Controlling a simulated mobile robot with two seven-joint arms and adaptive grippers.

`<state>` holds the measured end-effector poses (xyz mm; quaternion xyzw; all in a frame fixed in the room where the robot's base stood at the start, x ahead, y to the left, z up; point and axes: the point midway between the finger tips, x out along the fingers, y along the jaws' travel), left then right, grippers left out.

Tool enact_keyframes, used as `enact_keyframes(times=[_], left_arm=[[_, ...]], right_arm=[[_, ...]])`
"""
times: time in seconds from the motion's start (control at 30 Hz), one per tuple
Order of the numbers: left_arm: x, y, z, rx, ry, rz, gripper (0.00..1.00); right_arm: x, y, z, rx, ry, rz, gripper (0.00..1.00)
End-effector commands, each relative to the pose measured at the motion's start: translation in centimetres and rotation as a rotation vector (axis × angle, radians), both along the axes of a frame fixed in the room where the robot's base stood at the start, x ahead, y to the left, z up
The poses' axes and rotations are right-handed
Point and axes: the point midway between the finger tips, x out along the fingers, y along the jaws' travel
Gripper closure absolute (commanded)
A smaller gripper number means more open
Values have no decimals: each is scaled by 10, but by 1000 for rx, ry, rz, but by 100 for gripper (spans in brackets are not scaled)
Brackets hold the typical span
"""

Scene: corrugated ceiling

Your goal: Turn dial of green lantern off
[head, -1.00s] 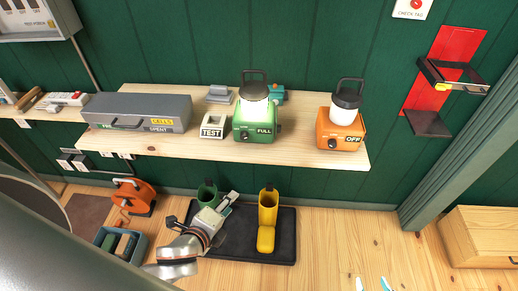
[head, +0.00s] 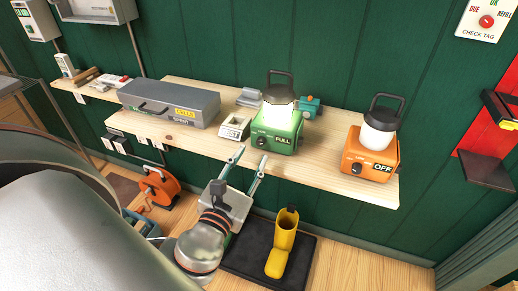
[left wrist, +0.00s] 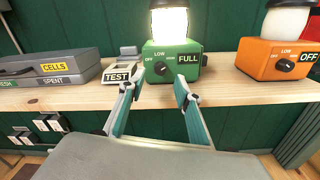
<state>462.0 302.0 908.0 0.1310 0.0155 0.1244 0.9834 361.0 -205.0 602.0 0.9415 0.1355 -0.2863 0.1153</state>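The green lantern (head: 277,131) stands upright on the wooden shelf, its globe glowing bright and its label reading FULL. Its dark dial (head: 262,141) is on the front face, left of the label; the dial also shows in the left wrist view (left wrist: 160,68). My left gripper (head: 251,152) is open and empty, in front of and slightly below the lantern. In the left wrist view its two fingers (left wrist: 156,83) are spread apart, pointing toward the lantern's front, with the dial seen between them. They appear clear of the dial. My right gripper is not in view.
An orange lantern (head: 370,150) labelled OFF, its globe unlit, stands to the right on the shelf (head: 330,178). A TEST block (head: 235,127) and a grey case (head: 168,103) are to the left. A yellow boot-shaped object (head: 280,245) stands on a black tray below.

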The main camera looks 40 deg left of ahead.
Motion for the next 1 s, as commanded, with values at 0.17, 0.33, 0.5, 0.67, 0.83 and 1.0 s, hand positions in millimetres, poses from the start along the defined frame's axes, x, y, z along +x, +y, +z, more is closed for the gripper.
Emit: enact_keyframes(times=[0.17,0.33,0.5,0.67,0.83,1.0], left_arm=[[27,7,0,1,-2,1,67],[43,11,-1,-2,1,-1,67],[47,12,-1,-2,2,0,67],[47,12,-1,-3,3,0,67],[47,12,-1,-4,2,0,100],[47,12,-1,-5,2,0,100]], right_arm=[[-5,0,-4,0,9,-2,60],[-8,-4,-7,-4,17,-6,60],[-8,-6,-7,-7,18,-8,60],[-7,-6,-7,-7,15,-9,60],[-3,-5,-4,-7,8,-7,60],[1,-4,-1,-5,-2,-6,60]])
